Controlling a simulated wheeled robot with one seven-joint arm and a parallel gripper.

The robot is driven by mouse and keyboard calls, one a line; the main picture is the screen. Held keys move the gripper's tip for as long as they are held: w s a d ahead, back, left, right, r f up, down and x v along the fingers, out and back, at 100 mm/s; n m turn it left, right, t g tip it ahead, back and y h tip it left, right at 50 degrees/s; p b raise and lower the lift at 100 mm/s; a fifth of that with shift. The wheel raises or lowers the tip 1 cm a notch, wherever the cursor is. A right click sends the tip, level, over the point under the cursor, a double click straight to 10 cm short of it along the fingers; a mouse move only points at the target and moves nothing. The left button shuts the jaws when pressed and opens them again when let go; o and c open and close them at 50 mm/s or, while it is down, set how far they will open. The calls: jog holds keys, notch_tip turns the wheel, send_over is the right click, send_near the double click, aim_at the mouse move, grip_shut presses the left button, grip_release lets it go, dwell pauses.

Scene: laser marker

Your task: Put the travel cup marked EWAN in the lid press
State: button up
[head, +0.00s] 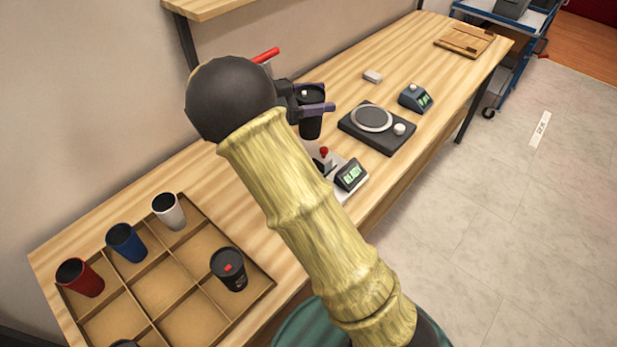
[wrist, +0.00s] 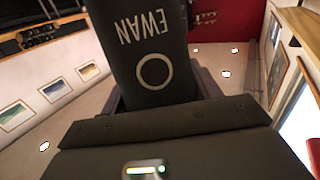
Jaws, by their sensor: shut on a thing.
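My gripper (head: 316,108) is shut on a black travel cup (head: 311,122) and holds it roughly upright above the bench. The wrist view shows the cup (wrist: 155,70) close up, with EWAN and a ring mark on its side, the letters upside down in the picture. A white machine base with a READY display (head: 350,175) and a red knob (head: 323,152) stands below the cup, partly behind my arm. A red lever (head: 265,55) shows behind my gripper. I cannot tell which of these parts is the lid press, as my arm hides much there.
A divided wooden tray (head: 185,262) at the left holds red, blue, white and black cups. A dark device with a round plate (head: 378,128), a small blue display unit (head: 415,98) and a wooden board (head: 465,40) stand farther right.

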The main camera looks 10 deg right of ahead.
notch_tip(320, 180, down, 14)
dwell(0.4)
jog(key=shift+a+f, duration=0.1)
jog(key=shift+f, duration=1.85)
jog(key=shift+f, duration=0.2)
jog(key=o, duration=0.7)
